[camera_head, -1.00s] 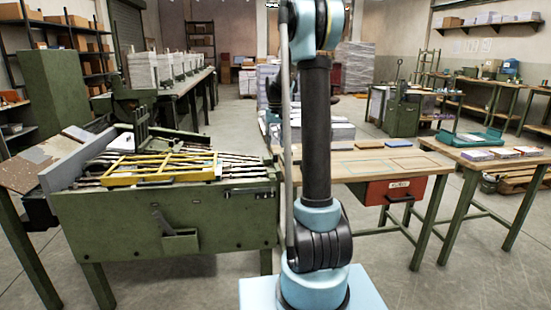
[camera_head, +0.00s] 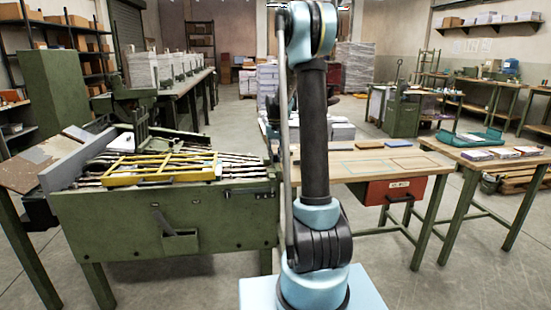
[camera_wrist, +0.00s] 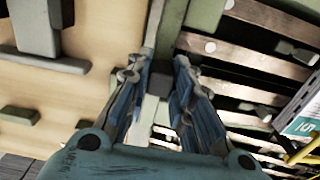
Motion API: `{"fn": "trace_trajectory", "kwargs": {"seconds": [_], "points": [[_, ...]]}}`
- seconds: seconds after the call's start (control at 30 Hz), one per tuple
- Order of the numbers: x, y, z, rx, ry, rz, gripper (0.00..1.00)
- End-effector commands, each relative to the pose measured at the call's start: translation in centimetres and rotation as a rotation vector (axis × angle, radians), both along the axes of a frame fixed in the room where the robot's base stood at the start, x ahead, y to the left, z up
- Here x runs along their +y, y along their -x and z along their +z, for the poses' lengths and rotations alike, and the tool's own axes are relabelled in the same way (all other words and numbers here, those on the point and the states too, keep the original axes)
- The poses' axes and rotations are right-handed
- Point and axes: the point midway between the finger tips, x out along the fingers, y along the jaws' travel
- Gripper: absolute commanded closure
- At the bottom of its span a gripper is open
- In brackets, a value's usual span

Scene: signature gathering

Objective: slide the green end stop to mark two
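My gripper (camera_wrist: 160,72) shows in the wrist view, its two fingers parted with a gap between them. I see nothing clamped in it. An olive-green bar (camera_wrist: 174,32) runs down from the top of that view toward the gap; whether this is the green end stop, and whether the fingers touch it, I cannot tell. In the head view a green upright bracket (camera_head: 141,122) stands at the back of the green machine (camera_head: 110,222). The mark numbers cannot be made out. My gripper is not visible in the head view.
The machine has a yellow guard frame (camera_head: 160,178) over its slats and a grey side plate (camera_head: 76,160). The wrist view shows slats (camera_wrist: 245,48) with dark gaps, a grey block (camera_wrist: 36,28) on a wooden surface, and a teal-and-white label (camera_wrist: 300,120) at the right.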

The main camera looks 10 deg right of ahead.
Motion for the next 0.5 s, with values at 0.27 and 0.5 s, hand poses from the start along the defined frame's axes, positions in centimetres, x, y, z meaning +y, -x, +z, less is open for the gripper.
{"fn": "trace_trajectory", "kwargs": {"seconds": [0.27,0.5], "points": [[0.3,0.0,0.0,0.0,0.0,0.001,1.0],[4.1,0.0,0.0,0.0,-0.001,0.004,1.0]]}}
